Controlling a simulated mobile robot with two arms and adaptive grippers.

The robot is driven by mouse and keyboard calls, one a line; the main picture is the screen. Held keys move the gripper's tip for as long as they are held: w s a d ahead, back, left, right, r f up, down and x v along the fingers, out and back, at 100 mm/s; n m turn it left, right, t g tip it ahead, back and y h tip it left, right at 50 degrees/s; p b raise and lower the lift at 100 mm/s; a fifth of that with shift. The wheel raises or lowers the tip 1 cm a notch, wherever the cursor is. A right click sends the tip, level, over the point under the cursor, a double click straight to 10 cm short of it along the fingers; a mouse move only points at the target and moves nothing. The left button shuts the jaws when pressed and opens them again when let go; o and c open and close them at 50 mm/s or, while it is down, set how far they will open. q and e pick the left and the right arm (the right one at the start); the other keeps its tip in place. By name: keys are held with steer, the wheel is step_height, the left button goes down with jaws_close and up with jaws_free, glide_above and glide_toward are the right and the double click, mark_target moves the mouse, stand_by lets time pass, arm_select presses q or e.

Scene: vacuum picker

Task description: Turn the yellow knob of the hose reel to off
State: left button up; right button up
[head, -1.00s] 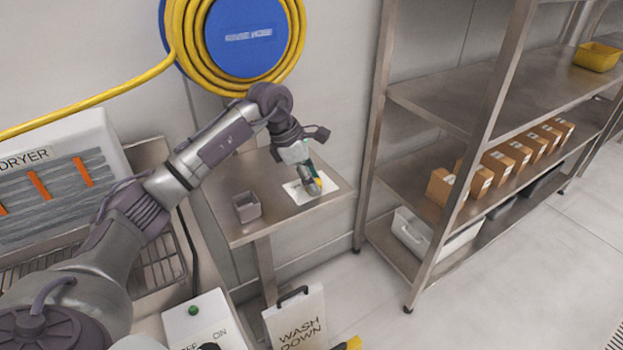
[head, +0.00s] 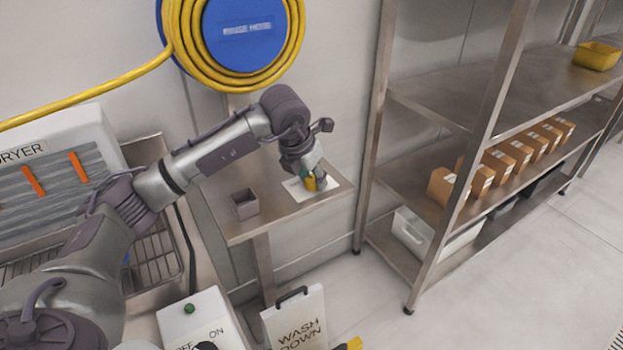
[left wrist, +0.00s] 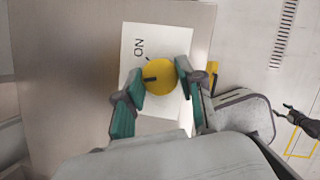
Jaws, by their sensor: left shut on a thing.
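The yellow knob (left wrist: 160,76) sits on a white plate (left wrist: 129,68) marked "ON" on the steel side table. My left gripper (left wrist: 162,77) is shut on the knob from above, one teal-backed finger on each side. A dark pointer mark shows on the knob's left side in the left wrist view, below the "ON" lettering. In the head view my left gripper (head: 310,178) covers part of the knob and plate (head: 296,190). Any "off" lettering is hidden. A dark, pronged shape at the right edge of the left wrist view may be my right gripper, too small to judge.
The blue hose reel (head: 241,40) with yellow hose hangs on the wall above the table (head: 235,222). Steel shelving (head: 440,105) rises on the right. A "WASH DOWN" sign (head: 295,318) stands in front.

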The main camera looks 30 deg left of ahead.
arm_select(q)
steer(key=shift+r+n+y+b, duration=0.1)
steer(key=shift+n+y+b, duration=0.65)
steer(key=shift+n, duration=1.45)
steer(key=o, duration=1.1)
steer(key=shift+o, duration=0.2)
steer(key=v, duration=1.2)
steer(key=shift+d, duration=0.2)
steer(key=shift+w+d, duration=0.1)
steer(key=shift+w, duration=0.05)
